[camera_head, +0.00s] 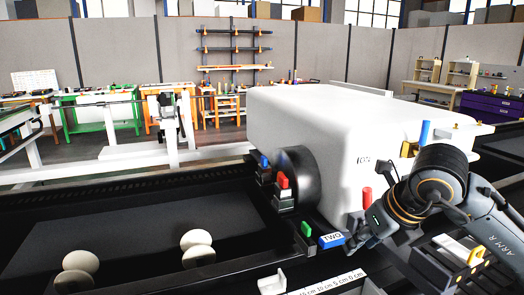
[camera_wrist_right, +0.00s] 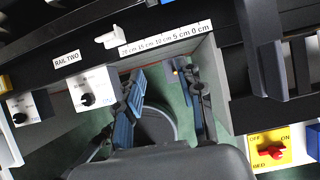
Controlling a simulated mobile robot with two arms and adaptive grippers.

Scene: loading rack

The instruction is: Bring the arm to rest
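My right arm (camera_head: 440,185) comes in from the right in the head view, bent beside the large white box-shaped body. My right gripper (camera_head: 362,235) is low in front of that body, near a blue block labelled TWO. In the right wrist view the right gripper (camera_wrist_right: 160,76) has its two blue-and-black fingers spread apart, with nothing between them. Below the fingers are a green floor and a dark round shape. My left gripper is not in view.
A white scale strip (camera_wrist_right: 165,38) and a white slider (camera_wrist_right: 110,38) lie beyond the fingers. Dial boxes (camera_wrist_right: 96,90) stand left; a yellow OFF/ON switch (camera_wrist_right: 270,150) stands right. A red cylinder (camera_head: 367,197) is close to the gripper.

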